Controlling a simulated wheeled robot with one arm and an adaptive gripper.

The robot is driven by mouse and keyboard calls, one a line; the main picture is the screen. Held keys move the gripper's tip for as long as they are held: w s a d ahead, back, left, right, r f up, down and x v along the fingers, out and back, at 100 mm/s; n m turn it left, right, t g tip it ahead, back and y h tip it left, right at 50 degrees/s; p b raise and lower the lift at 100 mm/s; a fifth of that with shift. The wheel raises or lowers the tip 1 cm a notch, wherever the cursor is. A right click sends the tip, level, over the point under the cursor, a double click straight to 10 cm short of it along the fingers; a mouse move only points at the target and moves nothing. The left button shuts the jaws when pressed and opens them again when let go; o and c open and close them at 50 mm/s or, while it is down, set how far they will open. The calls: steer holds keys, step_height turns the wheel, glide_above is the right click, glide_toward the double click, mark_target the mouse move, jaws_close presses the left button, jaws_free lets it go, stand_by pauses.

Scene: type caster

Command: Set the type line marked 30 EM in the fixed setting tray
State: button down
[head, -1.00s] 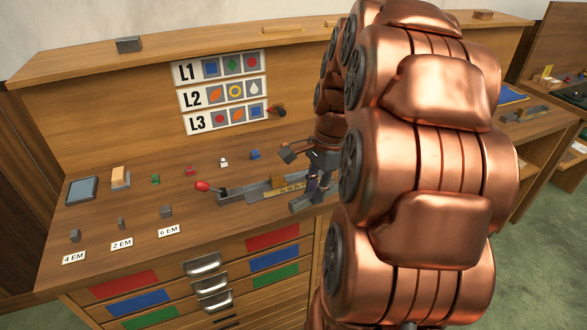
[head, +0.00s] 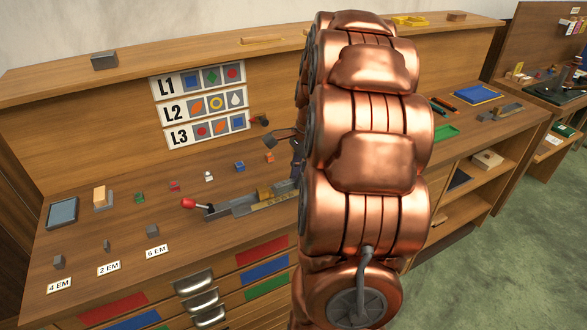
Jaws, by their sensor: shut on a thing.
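The fixed setting tray (head: 238,206) is a grey metal channel on the bench with a red-knobbed lever (head: 188,203) at its left end. A brass-coloured strip (head: 274,199) runs along it, and a small orange-brown block (head: 264,192) sits in it. My gripper (head: 294,150) is near the tray's right end, mostly hidden behind my copper arm. Only dark edges of it show. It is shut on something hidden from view. I cannot read any 30 EM marking. Grey spacer blocks stand by cards marked 4 EM (head: 59,285), 2 EM (head: 108,268) and 6 EM (head: 157,251).
Several small coloured pieces, including a blue one (head: 239,166) and an orange one (head: 269,157), stand behind the tray. The L1–L3 chart (head: 200,104) is on the back panel. Drawers with metal handles (head: 194,284) are below.

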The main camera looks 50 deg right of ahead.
steer(key=shift+w+d+f+p, duration=0.1)
steer(key=shift+w+d+p, duration=0.2)
steer(key=shift+w+d, duration=0.5)
steer(key=shift+w+d+f+p, duration=0.1)
steer(key=shift+w+d+p, duration=0.15)
steer(key=shift+w+d, duration=0.55)
steer(key=shift+w+d+f+p, duration=0.1)
steer(key=shift+w+d+p, duration=0.25)
steer(key=shift+w, duration=0.8)
steer(key=shift+d+f+p, duration=0.15)
steer(key=shift+f+p, duration=0.6)
steer(key=shift+f, duration=1.05)
steer(key=shift+f+b, duration=0.3)
steer(key=shift+f, duration=0.3)
steer(key=c, duration=1.1)
jaws_free()
